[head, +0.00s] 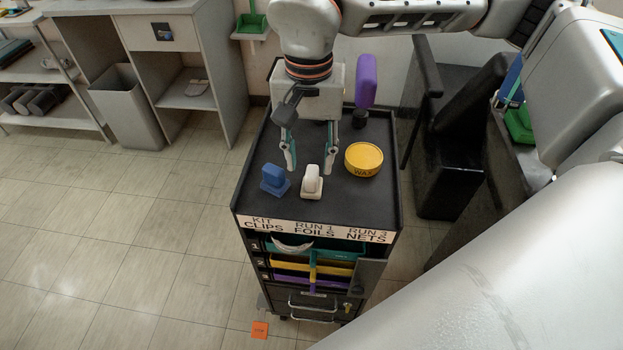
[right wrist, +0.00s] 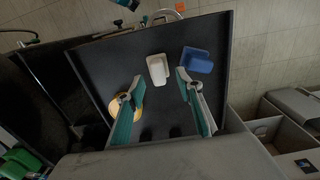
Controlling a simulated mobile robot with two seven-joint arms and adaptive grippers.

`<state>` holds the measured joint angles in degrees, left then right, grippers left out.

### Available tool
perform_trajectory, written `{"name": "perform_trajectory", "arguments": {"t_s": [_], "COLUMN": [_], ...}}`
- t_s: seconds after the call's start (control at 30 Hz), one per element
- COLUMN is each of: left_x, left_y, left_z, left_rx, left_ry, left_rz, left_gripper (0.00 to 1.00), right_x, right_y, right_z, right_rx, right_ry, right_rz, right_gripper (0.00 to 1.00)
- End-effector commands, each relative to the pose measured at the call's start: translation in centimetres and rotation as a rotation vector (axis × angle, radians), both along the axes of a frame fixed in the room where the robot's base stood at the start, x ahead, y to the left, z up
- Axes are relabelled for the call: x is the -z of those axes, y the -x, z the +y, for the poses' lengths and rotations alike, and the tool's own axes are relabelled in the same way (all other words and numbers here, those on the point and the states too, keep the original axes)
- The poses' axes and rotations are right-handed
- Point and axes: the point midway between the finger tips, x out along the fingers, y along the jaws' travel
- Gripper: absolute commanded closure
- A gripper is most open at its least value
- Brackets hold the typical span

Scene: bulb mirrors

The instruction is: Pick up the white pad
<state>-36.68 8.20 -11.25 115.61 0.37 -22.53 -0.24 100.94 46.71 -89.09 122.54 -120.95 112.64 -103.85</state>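The white pad (head: 312,183), a small block with a raised grip, stands on the black top of the trolley (head: 345,205), near its front edge. It also shows in the right wrist view (right wrist: 157,69), just beyond the fingertips and between their lines. My right gripper (head: 309,169) is open and points down over the trolley top, with its fingers apart and nothing between them that I can see. Whether the fingertips are level with the pad, I cannot tell. My left gripper is in neither view.
A blue pad (head: 274,180) stands close left of the white pad. A round yellow wax tin (head: 364,160) is to its right, and a purple-topped item (head: 366,80) stands farther back. A black chair (head: 455,140) is right of the trolley.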

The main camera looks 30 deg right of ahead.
Motion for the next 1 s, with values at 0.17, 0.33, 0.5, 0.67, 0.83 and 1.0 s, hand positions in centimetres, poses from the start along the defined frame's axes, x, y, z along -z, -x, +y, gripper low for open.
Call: {"name": "perform_trajectory", "arguments": {"t_s": [0.17, 0.33, 0.5, 0.67, 0.83, 1.0], "left_x": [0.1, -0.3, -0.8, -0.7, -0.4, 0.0], "left_y": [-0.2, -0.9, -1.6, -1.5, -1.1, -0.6], "left_z": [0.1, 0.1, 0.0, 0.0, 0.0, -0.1], "left_rx": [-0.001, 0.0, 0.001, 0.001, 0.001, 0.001], "left_ry": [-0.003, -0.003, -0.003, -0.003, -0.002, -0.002], "left_rz": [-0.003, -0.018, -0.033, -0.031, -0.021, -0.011], "left_gripper": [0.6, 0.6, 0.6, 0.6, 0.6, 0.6], "right_x": [2.8, 4.5, 4.7, 4.6, 4.6, 4.6], "right_y": [0.3, 0.2, 0.2, 0.2, 0.2, 0.2], "right_z": [-0.4, -0.3, -0.3, -0.3, -0.3, -0.3], "right_rx": [-0.002, -0.001, 0.0, 0.0, 0.0, 0.0], "right_ry": [-0.001, -0.001, -0.001, -0.001, -0.001, -0.001], "right_rz": [0.007, 0.004, 0.0, 0.0, 0.001, 0.0], "right_gripper": [0.64, 0.64, 0.64, 0.77, 1.0, 1.0]}}
